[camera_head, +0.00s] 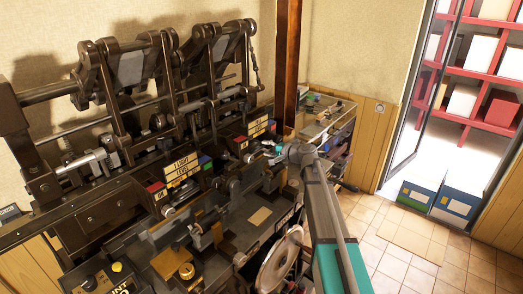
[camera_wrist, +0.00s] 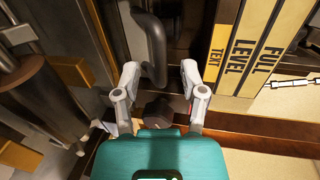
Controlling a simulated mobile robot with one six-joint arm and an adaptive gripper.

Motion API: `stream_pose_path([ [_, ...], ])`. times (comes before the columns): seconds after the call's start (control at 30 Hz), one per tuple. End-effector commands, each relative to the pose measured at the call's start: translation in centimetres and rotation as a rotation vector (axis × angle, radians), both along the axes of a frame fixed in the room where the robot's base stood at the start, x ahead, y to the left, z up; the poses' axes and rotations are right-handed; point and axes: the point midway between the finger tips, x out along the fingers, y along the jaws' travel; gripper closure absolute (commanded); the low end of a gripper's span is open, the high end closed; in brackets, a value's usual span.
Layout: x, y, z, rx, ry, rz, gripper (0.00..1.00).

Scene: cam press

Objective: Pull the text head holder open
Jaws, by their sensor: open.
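In the wrist view, my gripper (camera_wrist: 160,76) is open, with its two grey fingers spread apart. A dark curved handle (camera_wrist: 153,45) reaches down into the space between the fingertips, which look clear of it. A yellow label reading TEXT (camera_wrist: 215,58) is just right of the right finger. I cannot tell for sure whether this handle belongs to the text head holder. In the head view, my gripper (camera_head: 276,151) is small at the press's right end, and the handle cannot be made out there.
Yellow plates reading LEVEL (camera_wrist: 243,48) and FULL (camera_wrist: 274,45) stand beside the TEXT label. The dark press (camera_head: 130,150) fills the left of the head view. A cluttered bench (camera_head: 335,118) stands behind my arm.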

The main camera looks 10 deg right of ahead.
Motion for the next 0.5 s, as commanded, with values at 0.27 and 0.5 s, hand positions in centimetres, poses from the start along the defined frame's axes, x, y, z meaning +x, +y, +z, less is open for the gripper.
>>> stream_pose_path([
  [0.27, 2.0, 1.9, -0.7, -0.001, 0.001, 0.0, 0.46],
  [0.5, 2.3, 2.3, -0.7, 0.0, 0.0, -0.001, 0.46],
])
